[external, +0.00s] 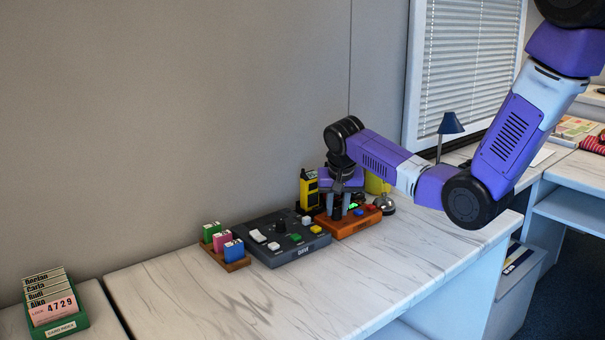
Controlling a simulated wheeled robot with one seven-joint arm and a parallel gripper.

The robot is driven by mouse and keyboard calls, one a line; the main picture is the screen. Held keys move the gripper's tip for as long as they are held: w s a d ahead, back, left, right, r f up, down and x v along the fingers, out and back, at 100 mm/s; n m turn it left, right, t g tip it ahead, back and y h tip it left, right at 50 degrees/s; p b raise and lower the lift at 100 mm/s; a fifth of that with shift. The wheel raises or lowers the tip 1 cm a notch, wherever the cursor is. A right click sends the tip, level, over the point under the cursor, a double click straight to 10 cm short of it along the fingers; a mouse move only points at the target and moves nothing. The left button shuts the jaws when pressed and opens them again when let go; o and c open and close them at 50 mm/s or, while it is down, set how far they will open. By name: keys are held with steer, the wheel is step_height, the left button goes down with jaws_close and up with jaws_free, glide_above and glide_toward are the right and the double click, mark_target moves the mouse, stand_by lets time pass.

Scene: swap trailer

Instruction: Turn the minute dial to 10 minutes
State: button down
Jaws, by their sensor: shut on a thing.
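My gripper (346,211) points straight down over an orange-brown box (335,231) with colored buttons and a small green light or display. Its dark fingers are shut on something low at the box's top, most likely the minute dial. The fingers hide the dial, and no scale or setting can be read. Left of it, a dark grey panel (262,247) carries a black knob (281,228), white switches and colored buttons. My gripper is apart from this panel.
A yellow handheld device (309,189) stands behind the orange-brown box. A silver bell (388,206) stands right of it. A small rack (236,265) of colored blocks is left of the grey panel. A card index (56,318) is far left. The front counter (330,290) is clear.

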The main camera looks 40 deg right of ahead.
steer(key=m, duration=0.1)
steer(key=m+g+h, duration=0.1)
steer(key=m, duration=0.1)
steer(key=m+b, duration=0.1)
steer(key=m, duration=0.1)
steer(key=shift+w+a+g+h, duration=0.1)
steer(key=shift+w+g+h, duration=0.15)
steer(key=shift+g+h, duration=0.05)
steer(key=m+g+b, duration=0.1)
steer(key=m, duration=0.1)
steer(key=m+b, duration=0.1)
steer(key=m, duration=0.2)
steer(key=shift+g, duration=0.4)
steer(key=shift+m, duration=0.3)
steer(key=c, duration=1.2)
jaws_free()
steer(key=b+v, duration=0.1)
steer(key=v, duration=0.5)
steer(key=shift+w+a+r, duration=0.1)
steer(key=shift+a+r, duration=0.05)
steer(key=shift+r, duration=0.1)
steer(key=shift+a+r, duration=0.2)
steer(key=shift+r, duration=0.4)
